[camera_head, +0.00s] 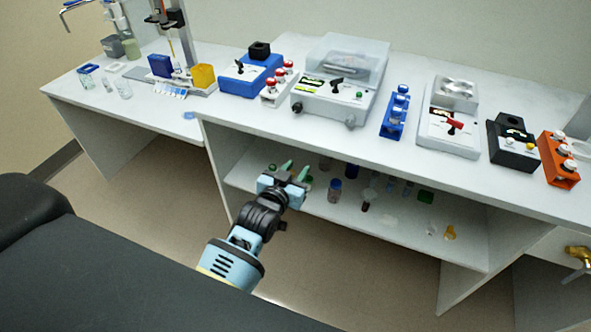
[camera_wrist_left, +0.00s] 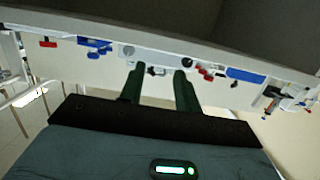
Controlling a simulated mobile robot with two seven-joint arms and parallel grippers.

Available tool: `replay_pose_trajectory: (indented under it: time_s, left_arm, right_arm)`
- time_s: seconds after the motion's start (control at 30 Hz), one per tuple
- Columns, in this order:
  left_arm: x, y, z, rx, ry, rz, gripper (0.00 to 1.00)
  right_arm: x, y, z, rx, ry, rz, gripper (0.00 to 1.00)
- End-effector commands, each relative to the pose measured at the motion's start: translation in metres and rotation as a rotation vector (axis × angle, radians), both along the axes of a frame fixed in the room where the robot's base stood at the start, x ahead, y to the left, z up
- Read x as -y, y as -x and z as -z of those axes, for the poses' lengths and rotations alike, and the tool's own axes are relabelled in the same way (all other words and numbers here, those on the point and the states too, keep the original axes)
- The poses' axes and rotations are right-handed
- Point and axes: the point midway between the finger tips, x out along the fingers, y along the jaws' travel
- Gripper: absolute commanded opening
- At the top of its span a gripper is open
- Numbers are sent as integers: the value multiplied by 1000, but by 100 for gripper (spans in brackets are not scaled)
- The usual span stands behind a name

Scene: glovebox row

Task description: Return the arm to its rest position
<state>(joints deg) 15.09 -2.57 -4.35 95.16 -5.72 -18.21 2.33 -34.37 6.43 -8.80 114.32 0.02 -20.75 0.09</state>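My left arm reaches up from the bottom middle of the head view. Its left gripper (camera_head: 295,169) is in front of the bench's lower shelf. Its two green fingers stand apart with nothing seen between them. The left wrist view also shows the fingers (camera_wrist_left: 159,71) apart and empty, with the bench and its devices beyond them. No contact between the gripper and the bench can be made out. My right gripper is in neither view.
The white bench (camera_head: 165,119) carries a blue device (camera_head: 237,83), a large white device with a clear lid (camera_head: 325,108) and an orange rack (camera_head: 549,169). Bottles, including a blue-capped one (camera_head: 335,190), stand on the lower shelf (camera_head: 405,225). Bare floor (camera_head: 340,285) lies in front.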

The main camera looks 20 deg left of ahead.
Motion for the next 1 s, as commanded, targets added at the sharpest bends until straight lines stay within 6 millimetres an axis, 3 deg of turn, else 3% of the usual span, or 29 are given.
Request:
replay_pose_trajectory:
  time_s: [0.23, 0.37, 0.47, 0.7, 0.9, 1.0]
  left_arm:
    - [0, 1, 1, -2, 0, 0, 33]
    - [-2, 20, 22, -41, -7, 4, 33]
    - [-4, 55, 55, -107, -14, 14, 33]
    - [-6, 180, 135, -314, -32, 55, 33]
    - [-5, 287, 174, -483, -33, 94, 33]
    - [-4, 328, 182, -546, -30, 112, 33]
  right_arm:
    - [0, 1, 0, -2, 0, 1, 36]
    - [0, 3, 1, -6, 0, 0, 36]
    - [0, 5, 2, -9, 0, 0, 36]
    - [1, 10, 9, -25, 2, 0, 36]
    - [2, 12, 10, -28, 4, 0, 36]
    - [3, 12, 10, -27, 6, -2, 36]
